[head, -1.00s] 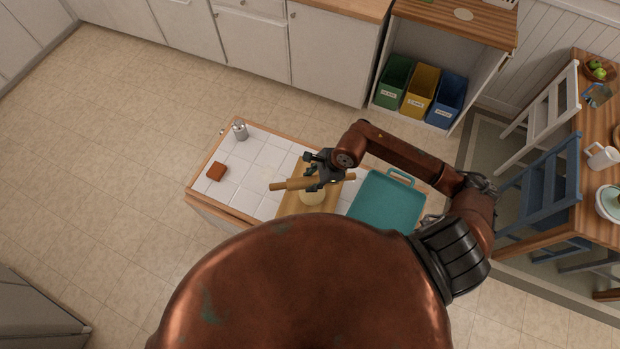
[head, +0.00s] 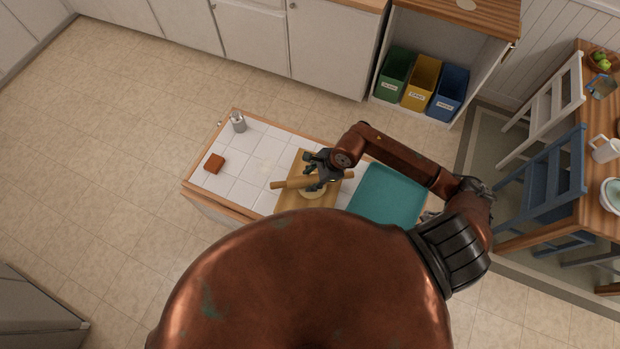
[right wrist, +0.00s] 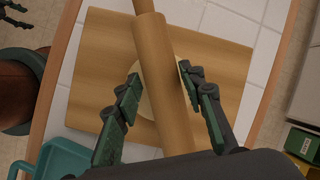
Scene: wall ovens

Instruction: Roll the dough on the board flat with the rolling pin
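The wooden rolling pin (head: 292,183) lies across the dough (head: 313,194) on the wooden board (head: 293,201). In the right wrist view, the pin (right wrist: 158,60) runs between the two fingers of the right gripper (right wrist: 160,88), one on each side. Pale dough (right wrist: 147,104) shows beside the pin, partly hidden by pin and fingers, on the board (right wrist: 103,60). Dark fingers of my left gripper (right wrist: 14,14) show at the wrist view's top left corner, cut off.
A teal tray (head: 388,196) sits right of the board on the white-tiled island (head: 258,163). A reddish-brown block (head: 214,163) and a metal shaker (head: 238,122) stand at its left. Tiles between them and the board are clear. A blue chair (head: 545,185) stands at right.

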